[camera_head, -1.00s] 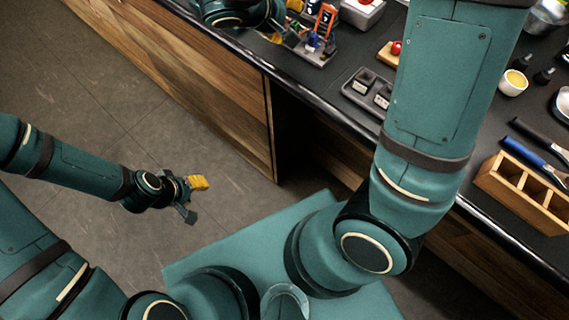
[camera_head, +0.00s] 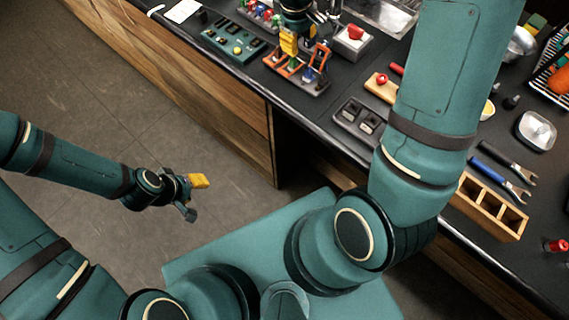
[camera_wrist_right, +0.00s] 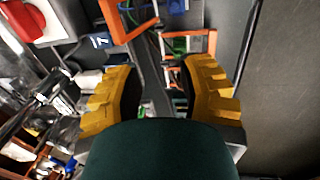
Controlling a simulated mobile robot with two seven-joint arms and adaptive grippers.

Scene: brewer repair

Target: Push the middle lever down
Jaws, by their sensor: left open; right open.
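A dark panel (camera_head: 312,88) with several upright orange frames (camera_head: 283,65) and blue parts (camera_head: 310,74) stands near the counter's front edge. I cannot tell which part is the middle lever. My right gripper (camera_head: 289,44) is over the panel, its yellow fingers covering part of it. In the right wrist view, its open yellow fingers (camera_wrist_right: 158,82) have a grey bar between them, with orange frames (camera_wrist_right: 190,41) beyond. I cannot tell whether the bar touches a finger. My left gripper (camera_head: 192,195) is open and empty over the floor, away from the counter.
A white box with a red knob (camera_head: 353,35) stands right of the panel. A green tray (camera_head: 233,41) is to its left. A dark two-block unit (camera_head: 360,121), a board with a red ball (camera_head: 381,86) and a wooden crate (camera_head: 490,207) stand further right.

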